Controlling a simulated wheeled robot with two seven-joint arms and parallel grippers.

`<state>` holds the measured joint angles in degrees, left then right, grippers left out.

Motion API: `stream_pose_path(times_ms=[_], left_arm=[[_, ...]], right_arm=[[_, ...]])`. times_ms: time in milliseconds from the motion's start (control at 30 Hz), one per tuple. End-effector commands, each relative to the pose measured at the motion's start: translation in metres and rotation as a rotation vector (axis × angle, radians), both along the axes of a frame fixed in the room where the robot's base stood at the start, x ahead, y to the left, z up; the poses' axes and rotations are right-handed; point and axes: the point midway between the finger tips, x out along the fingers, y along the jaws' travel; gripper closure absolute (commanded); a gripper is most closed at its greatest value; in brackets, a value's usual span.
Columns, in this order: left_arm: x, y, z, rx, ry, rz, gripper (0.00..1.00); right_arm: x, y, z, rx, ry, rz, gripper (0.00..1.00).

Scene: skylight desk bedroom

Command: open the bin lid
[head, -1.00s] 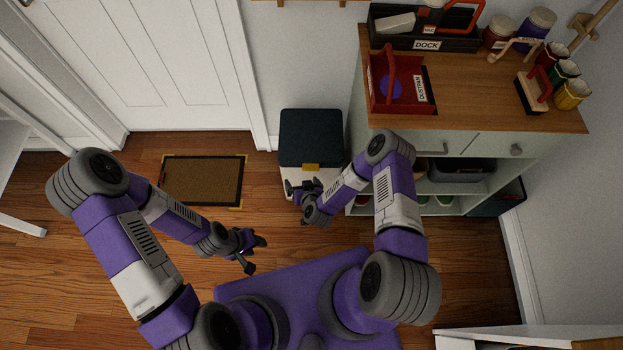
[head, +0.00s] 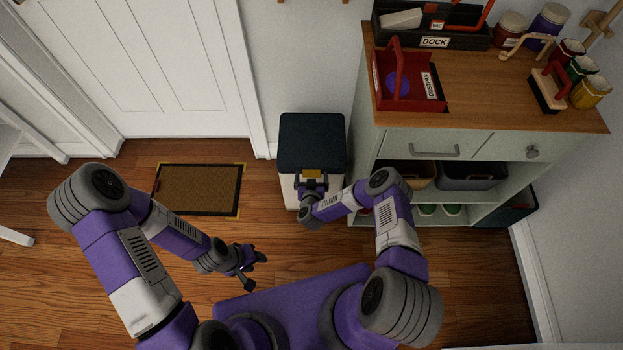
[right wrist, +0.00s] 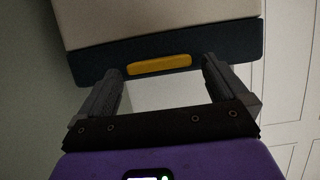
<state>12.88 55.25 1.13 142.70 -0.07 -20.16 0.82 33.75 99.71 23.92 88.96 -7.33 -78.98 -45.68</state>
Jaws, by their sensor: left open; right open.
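The bin (head: 288,190) has a white body and a dark blue lid (head: 311,142), which is down. A yellow tab (head: 312,174) sits on the lid's front edge. In the right wrist view, the yellow tab (right wrist: 160,64) lies on the dark lid edge (right wrist: 225,44), between and beyond the fingertips. My right gripper (head: 312,184) is open at the bin's front, close to the tab; its two fingers (right wrist: 163,75) show apart. I cannot tell whether they touch the lid. My left gripper (head: 254,267) is open and empty above the floor, left of my base.
A cabinet (head: 400,150) with a red caddy (head: 437,104) and jars on top stands right of the bin. A brown doormat (head: 198,188) lies before the white door (head: 150,65). Wooden floor (head: 60,270) is clear at left.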

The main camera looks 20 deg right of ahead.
Motion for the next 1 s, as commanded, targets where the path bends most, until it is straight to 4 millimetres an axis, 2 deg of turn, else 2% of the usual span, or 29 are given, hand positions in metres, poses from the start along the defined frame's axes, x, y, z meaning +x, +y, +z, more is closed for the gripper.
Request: stream_pose_path(times_ms=[200,233,733,1000], left_arm=[[-0.0001,0.0,0.0002,0.0,0.0,0.0,0.57],[-0.0001,0.0,0.0002,0.0,0.0,0.0,0.57],[-0.0001,0.0,0.0002,0.0,0.0,0.0,0.57],[0.0,-0.0001,0.0085,0.0,0.0,0.0,0.57]], right_arm=[[0.0007,-0.0002,0.0005,0.001,0.0,0.0,0.0],[0.0006,-0.0002,0.0005,0.001,0.0,0.0,0.03],[0.0002,-0.0001,0.0002,0.001,0.001,0.0,0.8],[-0.0005,-0.005,0.0074,0.005,0.016,-0.009,0.8]])
